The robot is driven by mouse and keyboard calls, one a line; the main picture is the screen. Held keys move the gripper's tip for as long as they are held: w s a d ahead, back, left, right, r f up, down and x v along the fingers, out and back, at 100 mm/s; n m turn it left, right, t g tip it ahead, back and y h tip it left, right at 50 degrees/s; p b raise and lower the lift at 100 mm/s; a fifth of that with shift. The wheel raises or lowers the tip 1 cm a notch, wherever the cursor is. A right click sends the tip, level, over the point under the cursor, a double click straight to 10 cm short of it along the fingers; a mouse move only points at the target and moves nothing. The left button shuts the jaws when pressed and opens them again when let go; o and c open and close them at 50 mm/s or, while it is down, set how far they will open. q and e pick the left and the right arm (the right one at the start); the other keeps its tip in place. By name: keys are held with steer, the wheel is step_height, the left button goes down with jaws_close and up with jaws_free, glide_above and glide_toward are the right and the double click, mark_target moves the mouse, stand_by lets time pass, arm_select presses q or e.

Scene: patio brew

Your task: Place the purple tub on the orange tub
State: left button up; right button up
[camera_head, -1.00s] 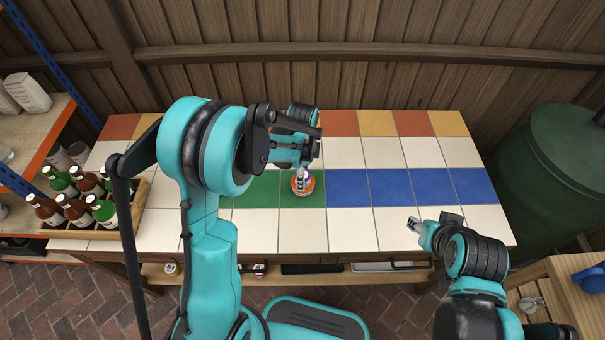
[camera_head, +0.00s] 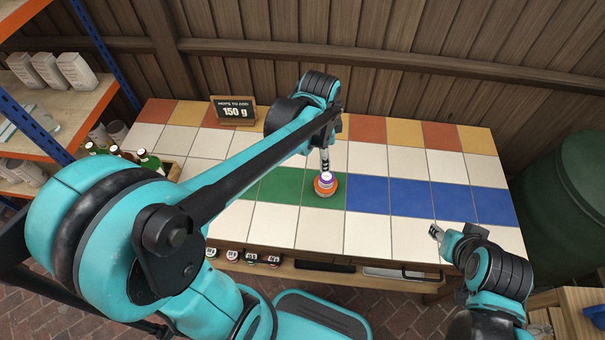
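The orange tub (camera_head: 326,189) stands on the green tiles near the middle of the table. The purple tub (camera_head: 326,174), with a white and purple top, sits directly above it and appears to rest on it. My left gripper (camera_head: 325,160) points down from behind, just above the purple tub; its fingertips are small here, and I cannot tell whether they touch the tub or are apart from it. My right gripper (camera_head: 436,231) is over the table's front right and looks empty; its fingers are too small to tell their opening.
A small sign (camera_head: 234,110) reading 150 g stands at the table's back left. Bottles (camera_head: 149,162) in a crate stand at the left edge, partly behind my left arm. A dark green barrel (camera_head: 560,170) stands to the right. The blue tiles (camera_head: 410,197) are clear.

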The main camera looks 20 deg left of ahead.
arm_select(q)
steer(key=s+a+r+n+t, duration=0.1)
steer(key=s+r+n+t, duration=0.2)
steer(key=s+n, duration=0.8)
steer(key=shift+s+a+n+t, duration=0.35)
steer(key=shift+s+t, duration=0.35)
steer(key=shift+t, duration=0.4)
